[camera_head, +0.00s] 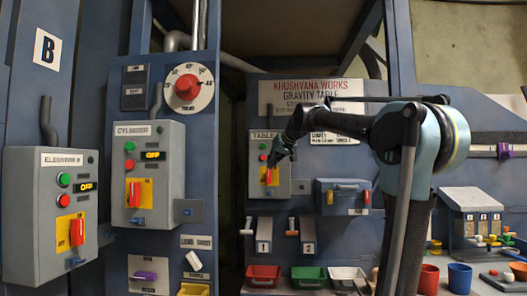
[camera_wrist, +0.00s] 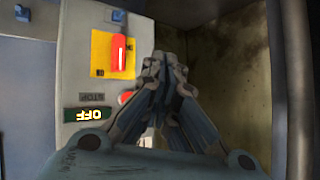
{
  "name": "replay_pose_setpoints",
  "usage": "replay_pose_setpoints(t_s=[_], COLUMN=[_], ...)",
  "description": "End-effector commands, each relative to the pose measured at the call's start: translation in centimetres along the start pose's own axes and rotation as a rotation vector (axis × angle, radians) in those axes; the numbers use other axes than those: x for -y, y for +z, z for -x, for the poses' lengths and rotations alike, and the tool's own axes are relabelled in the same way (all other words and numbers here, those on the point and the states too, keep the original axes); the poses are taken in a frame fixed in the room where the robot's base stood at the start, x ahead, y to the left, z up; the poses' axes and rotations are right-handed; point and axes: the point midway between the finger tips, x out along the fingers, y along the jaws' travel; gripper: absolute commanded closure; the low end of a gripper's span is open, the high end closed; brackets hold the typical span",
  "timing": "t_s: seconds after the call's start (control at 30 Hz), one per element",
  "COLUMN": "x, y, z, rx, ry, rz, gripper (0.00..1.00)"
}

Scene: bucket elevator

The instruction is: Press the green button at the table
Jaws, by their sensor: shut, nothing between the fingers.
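The grey box labelled TABLE (camera_head: 283,184) hangs on the blue panel in the middle of the head view. A small green button (camera_head: 263,146) shows on its left side, above a red button (camera_head: 263,157) and a red switch (camera_head: 268,175) on a yellow plate. My gripper (camera_head: 273,162) is shut and empty in front of the box's right part. The green button is not visible there. Contact cannot be told.
A dial (camera_head: 187,87) is above. Levers (camera_head: 249,226) and coloured bins (camera_head: 263,275) are below. A blue-grey drawer box (camera_head: 342,195) is at right.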

Motion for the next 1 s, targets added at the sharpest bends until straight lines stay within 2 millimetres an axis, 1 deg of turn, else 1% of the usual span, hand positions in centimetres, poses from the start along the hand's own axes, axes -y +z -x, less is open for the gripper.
replay_pose_setpoints(t_s=[0.03,0.1,0.2,0.3,0.43,0.77,0.87,1.0], x=[0.7,1.4,2.3,2.7,2.9,2.9,2.6,2.1], y=[-2.2,-4.8,-7.4,-8.9,-9.5,-9.5,-9.8,-10.5], z=[-0.4,-0.8,-1.2,-1.4,-1.5,-1.6,-1.9,-2.7], rx=[-0.023,-0.055,-0.089,-0.109,-0.118,-0.117,-0.117,-0.117], ry=[-0.011,-0.022,-0.032,-0.038,-0.04,-0.039,-0.039,-0.039], rz=[0.003,0.008,0.011,0.012,0.014,0.013,0.013,0.012], gripper=[1.0,1.0,1.0,1.0,1.0,1.0,1.0,1.0])
